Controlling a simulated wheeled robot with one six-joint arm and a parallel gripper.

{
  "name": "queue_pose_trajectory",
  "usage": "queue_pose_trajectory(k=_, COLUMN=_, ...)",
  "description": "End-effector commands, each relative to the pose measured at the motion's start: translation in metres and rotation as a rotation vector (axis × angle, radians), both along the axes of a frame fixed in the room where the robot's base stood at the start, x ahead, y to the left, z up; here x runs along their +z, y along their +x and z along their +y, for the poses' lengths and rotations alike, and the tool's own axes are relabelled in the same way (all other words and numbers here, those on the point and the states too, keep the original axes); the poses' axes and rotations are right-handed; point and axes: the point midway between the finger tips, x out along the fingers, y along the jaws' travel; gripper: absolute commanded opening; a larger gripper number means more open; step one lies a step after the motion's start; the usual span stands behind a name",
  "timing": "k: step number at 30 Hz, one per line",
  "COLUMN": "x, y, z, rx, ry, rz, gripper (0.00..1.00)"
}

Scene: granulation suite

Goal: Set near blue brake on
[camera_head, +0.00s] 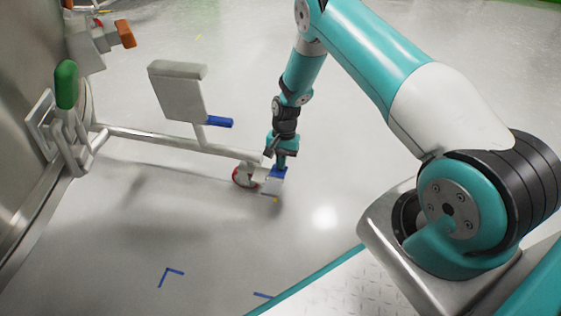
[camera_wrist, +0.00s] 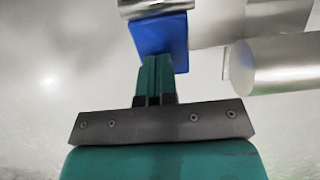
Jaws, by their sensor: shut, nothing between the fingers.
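The near blue brake (camera_head: 278,172) is a small blue pedal on the caster at the near end of a metal frame leg. The caster wheel (camera_head: 240,177) has a red rim and stands on the floor. My gripper (camera_head: 281,163) points down right at the pedal, shut and empty. In the wrist view the blue brake (camera_wrist: 160,40) is a blue plate beyond the closed fingertips of my gripper (camera_wrist: 157,62), which overlap its lower part. I cannot tell if they touch it. The pedal's exact tilt is unclear.
A metal leg (camera_head: 170,139) runs from the caster to the equipment at left. A green handle (camera_head: 66,84) and orange handle (camera_head: 126,33) are farther left. Floor right of the caster is clear.

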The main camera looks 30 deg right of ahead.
Motion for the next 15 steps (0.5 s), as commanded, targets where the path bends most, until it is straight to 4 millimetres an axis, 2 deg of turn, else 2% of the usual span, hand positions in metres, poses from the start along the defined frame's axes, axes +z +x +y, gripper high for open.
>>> queue_pose_trajectory(k=15, x=0.106, y=0.022, z=-0.022, rx=0.0, ry=0.001, rz=-0.004, gripper=0.0)
